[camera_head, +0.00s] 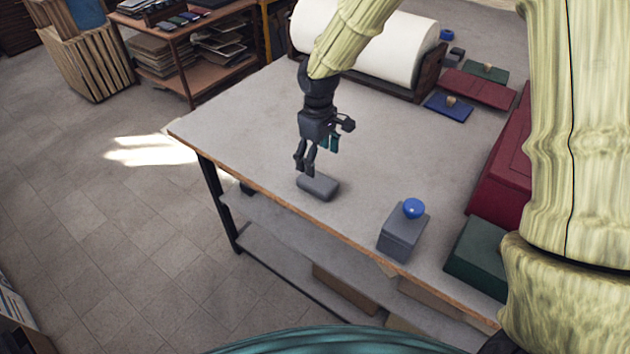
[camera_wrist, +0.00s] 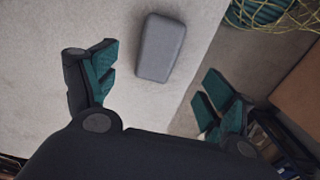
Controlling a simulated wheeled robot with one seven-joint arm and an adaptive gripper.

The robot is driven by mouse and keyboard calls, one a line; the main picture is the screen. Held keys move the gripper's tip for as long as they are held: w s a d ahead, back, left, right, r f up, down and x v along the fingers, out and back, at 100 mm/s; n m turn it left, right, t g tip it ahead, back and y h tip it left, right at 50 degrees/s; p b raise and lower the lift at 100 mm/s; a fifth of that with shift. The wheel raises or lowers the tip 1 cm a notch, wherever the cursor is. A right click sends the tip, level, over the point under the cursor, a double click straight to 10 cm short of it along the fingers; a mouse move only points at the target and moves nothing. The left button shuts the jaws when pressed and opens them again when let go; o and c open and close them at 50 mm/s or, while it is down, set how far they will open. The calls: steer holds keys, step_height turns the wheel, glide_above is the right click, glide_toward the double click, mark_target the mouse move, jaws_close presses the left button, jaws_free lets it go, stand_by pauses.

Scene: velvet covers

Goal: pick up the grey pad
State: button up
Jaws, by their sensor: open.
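The grey pad (camera_head: 318,187) is a small rounded block lying flat on the table near its front edge. It also shows in the wrist view (camera_wrist: 161,48), at the upper middle, close to the table edge. My gripper (camera_head: 308,170) is above the table, just behind and above the pad, pointing down. In the wrist view its two teal-padded fingers (camera_wrist: 160,95) are spread wide, with nothing between them. The pad lies beyond the fingertips, apart from them.
A grey box (camera_head: 401,235) with a blue ball (camera_head: 413,208) on it stands to the right. Green (camera_head: 480,258) and dark red (camera_head: 503,170) boxes are at the far right. A white roll (camera_head: 365,45) is at the back. The table's middle (camera_head: 240,130) is clear.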

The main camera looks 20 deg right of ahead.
mark_target(317, 180)
steer(key=f, duration=0.2)
steer(key=f+p, duration=0.1)
steer(key=f, duration=0.1)
steer(key=shift+s+d, duration=0.1)
steer(key=shift+d, duration=0.1)
steer(key=shift+f, duration=0.3)
steer(key=shift+w+a+f+p, duration=0.1)
steer(key=shift+f+p, duration=0.4)
steer(key=shift+f, duration=0.15)
steer(key=shift+w+a+f+p, duration=0.1)
steer(key=shift+f+p, duration=0.4)
steer(key=shift+f, duration=0.1)
steer(key=shift+f+p, duration=0.4)
steer(key=shift+f, duration=0.95)
steer(key=c, duration=1.2)
steer(key=shift+w+r, duration=0.1)
